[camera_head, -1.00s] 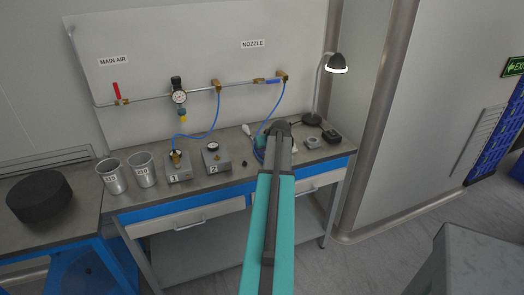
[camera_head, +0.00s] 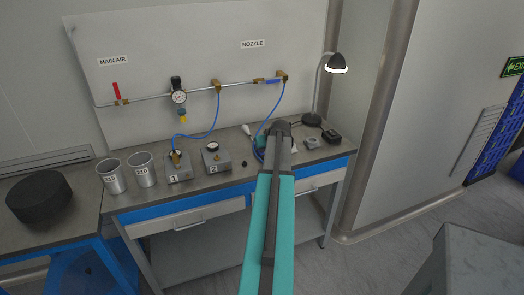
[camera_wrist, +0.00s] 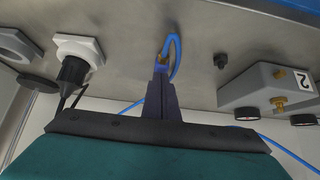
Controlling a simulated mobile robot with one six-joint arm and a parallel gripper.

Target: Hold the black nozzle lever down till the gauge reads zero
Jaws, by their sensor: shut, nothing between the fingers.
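My gripper (camera_wrist: 160,88) is shut, its dark fingers together and pointing down at the bench in the wrist view. The NOZZLE label (camera_head: 253,44) is on the wall panel.
Grey box 1 (camera_head: 179,175) and box 2 (camera_head: 216,165) stand left of my arm, with a small black knob (camera_head: 244,164) nearby. Two metal cups (camera_head: 114,177) stand farther left. A lamp (camera_head: 336,63) and a hex-topped fixture (camera_head: 311,143) are on the right.

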